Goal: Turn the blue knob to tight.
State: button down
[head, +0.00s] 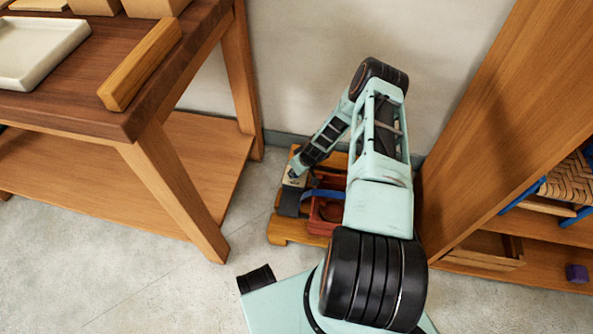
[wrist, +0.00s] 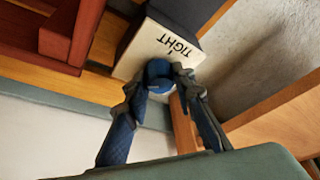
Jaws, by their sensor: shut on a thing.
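The blue knob (wrist: 158,72) sits at the edge of a white face marked "TIGHT" (wrist: 165,42) on a dark block. The lettering appears upside down in the wrist view. My gripper (wrist: 166,82) is shut on the blue knob, with one finger on each side of it. The fingers hide part of the knob, and I cannot make out a pointer on it. In the head view, the dark block (head: 290,203) stands low near the wall, at the end of my arm. The knob and fingertips cannot be made out there.
A reddish frame (head: 325,212) with a blue strip stands beside the block on a wooden base (head: 283,230). A wooden table (head: 150,110) is at left and a wooden shelf unit (head: 500,130) at right. Bare floor lies in front.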

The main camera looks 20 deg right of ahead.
jog(key=m+h, duration=0.1)
jog(key=m, duration=0.1)
jog(key=m+h, duration=0.1)
jog(key=m, duration=0.2)
jog(key=shift+a, duration=0.2)
jog(key=m+h, duration=0.1)
jog(key=m, duration=0.2)
jog(key=m+g+h+b, duration=0.1)
jog(key=m, duration=0.2)
jog(key=shift+w+a+m, duration=0.1)
jog(key=shift+a+m, duration=0.05)
jog(key=shift+m, duration=0.25)
jog(key=m+g, duration=0.1)
jog(key=m, duration=0.2)
jog(key=m+g+h, duration=0.1)
jog(key=m, duration=0.2)
jog(key=shift+w, duration=0.15)
jog(key=m+g, duration=0.2)
jog(key=m, duration=0.3)
jog(key=shift+w+a+m, duration=0.1)
jog(key=shift+m, duration=0.3)
jog(key=shift+m+g, duration=0.3)
jog(key=c, duration=1.8)
grip_release()
jog(key=shift+f, duration=0.1)
jog(key=shift+o, duration=0.9)
